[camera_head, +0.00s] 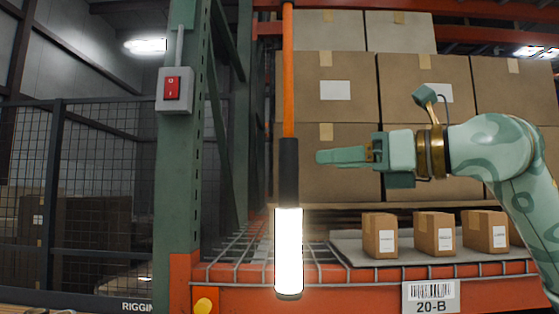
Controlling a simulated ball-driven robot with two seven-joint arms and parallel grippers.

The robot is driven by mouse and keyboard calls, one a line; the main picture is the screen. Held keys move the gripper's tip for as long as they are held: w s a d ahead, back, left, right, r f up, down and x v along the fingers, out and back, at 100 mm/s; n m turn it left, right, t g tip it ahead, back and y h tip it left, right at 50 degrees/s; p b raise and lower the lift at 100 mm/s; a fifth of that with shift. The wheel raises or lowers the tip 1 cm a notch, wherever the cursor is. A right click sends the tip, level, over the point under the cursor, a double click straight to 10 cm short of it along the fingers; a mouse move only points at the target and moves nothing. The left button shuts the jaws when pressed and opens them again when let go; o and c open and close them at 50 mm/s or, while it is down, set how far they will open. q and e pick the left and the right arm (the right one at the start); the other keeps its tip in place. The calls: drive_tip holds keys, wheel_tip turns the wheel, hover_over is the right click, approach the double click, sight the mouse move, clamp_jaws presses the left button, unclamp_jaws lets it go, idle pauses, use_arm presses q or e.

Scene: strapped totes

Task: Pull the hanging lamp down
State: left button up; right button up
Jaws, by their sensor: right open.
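The hanging lamp (289,250) is a bright white tube with a black grip (289,172) above it. It hangs upright from an orange cord (288,70) in the middle of the head view. My right gripper (322,157) reaches in from the right, level with the black grip. Its fingertips point left toward the grip, with a small gap in the picture between them. It is seen side-on and holds nothing. My left gripper is not in view.
Behind the lamp stands a rack with an orange beam (350,299) and stacked cardboard boxes (342,90). Small boxes (380,235) stand on the lower shelf. A green post (177,190) carries a red switch (173,88). A mesh fence (75,200) is at the left.

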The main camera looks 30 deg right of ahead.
drive_tip(key=p+x, duration=0.3)
drive_tip(key=x, duration=0.9)
drive_tip(key=shift+a, duration=0.1)
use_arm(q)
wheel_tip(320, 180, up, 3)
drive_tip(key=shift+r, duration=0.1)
use_arm(e)
drive_tip(key=shift+s, duration=0.1)
drive_tip(key=shift+c, duration=0.3)
clamp_jaws()
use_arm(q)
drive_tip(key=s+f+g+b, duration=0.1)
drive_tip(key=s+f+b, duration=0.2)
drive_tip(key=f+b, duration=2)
use_arm(e)
wheel_tip(320, 180, down, 27)
drive_tip(key=shift+r, duration=0.2)
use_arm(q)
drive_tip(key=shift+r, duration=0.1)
use_arm(e)
drive_tip(key=shift+a+f, duration=0.1)
drive_tip(key=shift+o, duration=0.3)
unclamp_jaws()
